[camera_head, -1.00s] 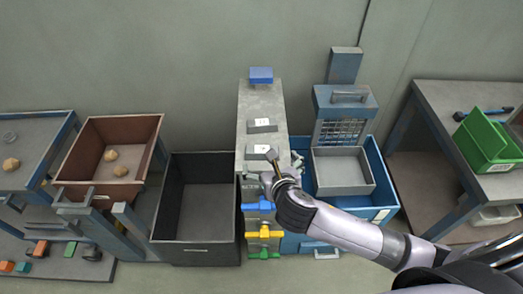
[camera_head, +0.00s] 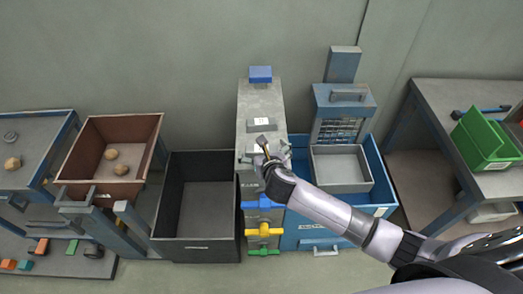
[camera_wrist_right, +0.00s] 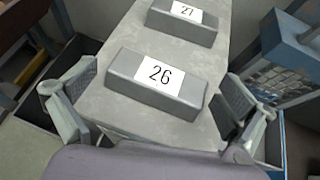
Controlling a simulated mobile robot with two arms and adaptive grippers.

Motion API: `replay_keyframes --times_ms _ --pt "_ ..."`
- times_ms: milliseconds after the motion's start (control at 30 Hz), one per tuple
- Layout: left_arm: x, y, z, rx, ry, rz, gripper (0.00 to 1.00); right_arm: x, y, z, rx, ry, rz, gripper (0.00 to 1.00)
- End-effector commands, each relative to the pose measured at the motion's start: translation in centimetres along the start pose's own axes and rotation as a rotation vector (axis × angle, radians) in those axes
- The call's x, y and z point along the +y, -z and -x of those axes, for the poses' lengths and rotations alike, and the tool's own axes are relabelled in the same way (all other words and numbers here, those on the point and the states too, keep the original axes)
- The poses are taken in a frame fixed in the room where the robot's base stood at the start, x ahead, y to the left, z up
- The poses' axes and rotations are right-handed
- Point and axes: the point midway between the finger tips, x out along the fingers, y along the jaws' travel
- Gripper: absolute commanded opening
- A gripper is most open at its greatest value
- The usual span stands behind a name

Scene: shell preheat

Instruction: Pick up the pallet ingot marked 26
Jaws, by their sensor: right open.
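The grey ingot marked 26 (camera_wrist_right: 154,82) lies on the grey pallet top (camera_wrist_right: 110,105) in the right wrist view, its white label facing up. My right gripper (camera_wrist_right: 160,104) is open, with one finger on each side of the ingot and gaps between fingers and ingot. In the head view my right gripper (camera_head: 264,152) is over the front part of the narrow grey stand (camera_head: 247,110) and mostly hides this ingot. My left gripper is not in view.
A second labelled ingot (camera_wrist_right: 183,20), its number seemingly 21 or 27, lies just behind. A blue block (camera_head: 261,74) is at the stand's far end. A black bin (camera_head: 196,205) is to the left; a blue bin (camera_head: 375,160) with a grey tray (camera_head: 341,172) is to the right.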

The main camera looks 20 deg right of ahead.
Motion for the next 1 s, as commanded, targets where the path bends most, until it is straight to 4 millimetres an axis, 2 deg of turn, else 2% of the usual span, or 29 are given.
replay_keyframes --times_ms 133,1000 --pt "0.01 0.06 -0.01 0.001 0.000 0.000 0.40 0.00 0.00 0.02 0.000 0.000 0.000 1.00" --pt "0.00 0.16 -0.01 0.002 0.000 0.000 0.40 -0.04 0.06 0.04 0.001 0.001 0.000 0.42"
